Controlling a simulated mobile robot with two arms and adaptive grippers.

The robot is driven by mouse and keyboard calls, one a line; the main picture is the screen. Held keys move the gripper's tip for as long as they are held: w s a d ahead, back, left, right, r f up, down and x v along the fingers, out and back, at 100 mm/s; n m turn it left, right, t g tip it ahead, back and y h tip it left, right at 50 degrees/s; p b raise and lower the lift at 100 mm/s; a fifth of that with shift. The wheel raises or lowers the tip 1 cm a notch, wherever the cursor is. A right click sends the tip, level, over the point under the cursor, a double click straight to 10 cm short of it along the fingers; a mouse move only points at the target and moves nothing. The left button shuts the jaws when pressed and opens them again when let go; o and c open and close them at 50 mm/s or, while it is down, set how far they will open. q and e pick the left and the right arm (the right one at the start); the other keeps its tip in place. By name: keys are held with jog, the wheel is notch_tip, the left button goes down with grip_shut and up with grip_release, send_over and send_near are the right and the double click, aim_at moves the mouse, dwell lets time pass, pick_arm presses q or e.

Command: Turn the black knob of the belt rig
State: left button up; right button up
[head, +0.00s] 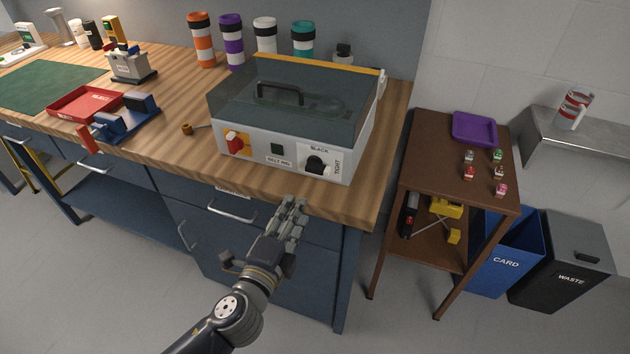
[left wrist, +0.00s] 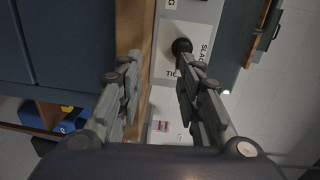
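The belt rig (head: 222,128) is a white box with a clear dark lid on the wooden bench's front right part. Its black knob (head: 316,163) is on the right of the front panel, by labels reading SLACK and TIGHT. In the left wrist view the knob (left wrist: 181,45) shows just beyond the right fingertip. My left gripper (head: 291,210) is in front of the bench edge, below and left of the knob. In the left wrist view its fingers (left wrist: 159,66) are apart with nothing between them. I cannot tell whether a fingertip touches the knob. My right gripper is out of view.
A red switch (head: 236,143) and a dark square (head: 277,150) are on the same panel. The bench edge (head: 345,210) and drawers (head: 200,238) are close to the arm. A brown side table (head: 430,165) and two bins (head: 562,275) stand right. Floor in front is clear.

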aim_at(316, 173)
pick_arm(q)
jog(key=shift+m+t+h, duration=0.3)
jog(key=shift+m+t, duration=0.1)
jog(key=w+d+r, duration=0.1)
jog(key=w, duration=0.2)
jog(key=w+d+r+p, duration=0.1)
jog(key=w+d, duration=0.1)
jog(key=w, duration=0.1)
jog(key=w+d+r, duration=0.1)
jog(key=w, duration=0.2)
jog(key=shift+w+d, duration=0.15)
jog(key=shift+d, duration=0.1)
grip_shut()
